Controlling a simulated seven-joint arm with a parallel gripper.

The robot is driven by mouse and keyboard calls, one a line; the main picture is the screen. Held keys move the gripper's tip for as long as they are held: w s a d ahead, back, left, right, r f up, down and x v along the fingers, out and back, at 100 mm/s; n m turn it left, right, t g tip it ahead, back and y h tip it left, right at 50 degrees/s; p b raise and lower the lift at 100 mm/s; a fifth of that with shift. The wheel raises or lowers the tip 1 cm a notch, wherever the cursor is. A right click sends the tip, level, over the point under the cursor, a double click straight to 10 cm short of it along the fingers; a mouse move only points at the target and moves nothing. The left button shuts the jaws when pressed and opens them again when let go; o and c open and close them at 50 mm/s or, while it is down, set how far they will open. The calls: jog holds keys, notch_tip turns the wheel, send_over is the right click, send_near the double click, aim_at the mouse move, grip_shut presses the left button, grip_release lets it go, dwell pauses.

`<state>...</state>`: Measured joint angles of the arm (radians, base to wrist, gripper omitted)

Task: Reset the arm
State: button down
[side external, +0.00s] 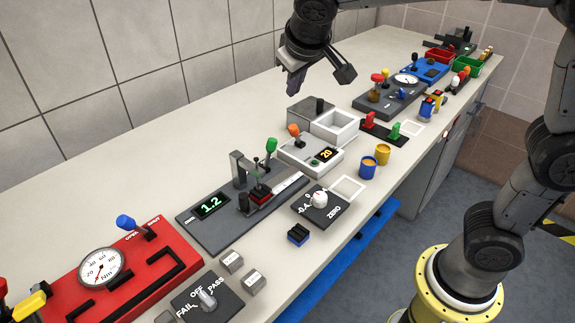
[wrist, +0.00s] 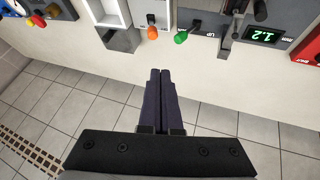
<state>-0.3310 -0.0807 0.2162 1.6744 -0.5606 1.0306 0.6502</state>
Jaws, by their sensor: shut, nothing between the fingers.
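My gripper (side external: 291,92) is raised above the back part of the bench, near the tiled wall, clear of the devices below it. In the wrist view its two dark fingers (wrist: 160,73) lie side by side, shut and empty. The dark grey device with the green "1.2" display (side external: 212,206) stands mid-bench, with a green-knobbed lever (side external: 271,146) upright at its far end. In the wrist view the green knob (wrist: 181,37) and an orange knob (wrist: 152,33) show just beyond the fingertips.
A red gauge panel (side external: 168,255) lies at the near left. A white box with a "20" display (side external: 323,155), an open white bin (side external: 334,127) and blue and yellow cups (side external: 368,168) stand right of the jack. Bare bench runs along the wall.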

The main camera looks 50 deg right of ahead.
jog(key=s+d+m+y, duration=0.1)
jog(key=s+d, duration=0.2)
jog(key=s, duration=0.5)
jog(key=s+d+y, duration=0.1)
jog(key=s+d, duration=0.3)
jog(key=s, duration=0.4)
jog(key=s+a+f+n+y, duration=0.2)
jog(key=s+a+f, duration=0.1)
jog(key=s+f, duration=0.4)
jog(key=shift+s+a, duration=0.25)
jog(key=shift+s, duration=0.6)
